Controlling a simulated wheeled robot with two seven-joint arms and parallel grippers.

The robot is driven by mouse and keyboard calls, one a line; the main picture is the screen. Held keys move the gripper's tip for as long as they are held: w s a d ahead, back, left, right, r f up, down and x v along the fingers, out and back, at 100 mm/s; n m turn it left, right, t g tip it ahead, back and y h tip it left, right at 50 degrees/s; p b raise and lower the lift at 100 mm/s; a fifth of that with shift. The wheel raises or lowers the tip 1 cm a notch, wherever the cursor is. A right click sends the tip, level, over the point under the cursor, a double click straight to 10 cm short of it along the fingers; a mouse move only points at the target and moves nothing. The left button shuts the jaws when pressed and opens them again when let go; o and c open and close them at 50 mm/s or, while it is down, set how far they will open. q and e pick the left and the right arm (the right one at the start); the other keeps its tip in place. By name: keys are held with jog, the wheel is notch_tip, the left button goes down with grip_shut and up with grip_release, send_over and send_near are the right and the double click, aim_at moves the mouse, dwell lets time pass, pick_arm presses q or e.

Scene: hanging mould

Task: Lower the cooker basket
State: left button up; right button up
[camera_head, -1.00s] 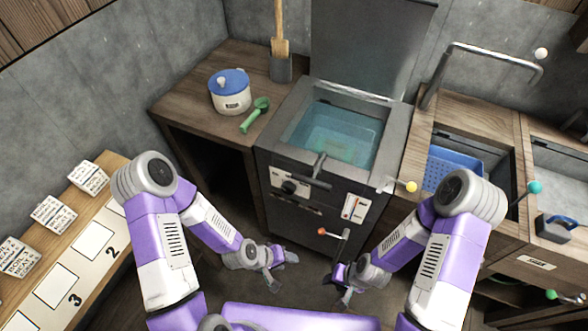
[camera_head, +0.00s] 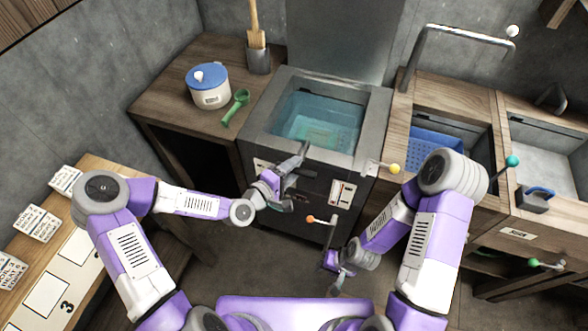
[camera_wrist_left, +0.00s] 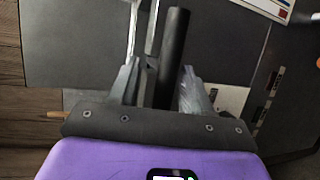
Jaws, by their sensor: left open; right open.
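The cooker (camera_head: 255,118) is a dark box with an open top full of teal water. The basket (camera_head: 325,132) shows as a pale mesh shape in the water; its exact height is hard to tell. A black bar handle (camera_head: 307,172) sticks out at the cooker's front, and it also shows in the left wrist view (camera_wrist_left: 174,45). My left gripper (camera_head: 296,176) is open at this handle. In the left wrist view its fingers (camera_wrist_left: 160,78) stand on either side of the bar, not closed on it. My right gripper (camera_head: 337,270) is open and empty, low in front of the cooker.
A blue-lidded pot (camera_head: 209,88) and a green scoop (camera_head: 236,106) are on the left counter. A blue basket (camera_head: 435,146) sits in the sink at right. The cooker's lid stands raised behind.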

pick_arm(q)
jog(key=shift+w+d, duration=0.35)
jog(key=shift+c, duration=0.5)
grip_shut()
jog(key=shift+a+f+b, duration=0.1)
jog(key=shift+f+b, duration=0.45)
jog(key=shift+f, duration=0.1)
jog(key=shift+c, duration=1.1)
grip_release()
jog(key=o, duration=0.3)
jog(key=shift+f, duration=0.1)
jog(key=shift+s, duration=0.1)
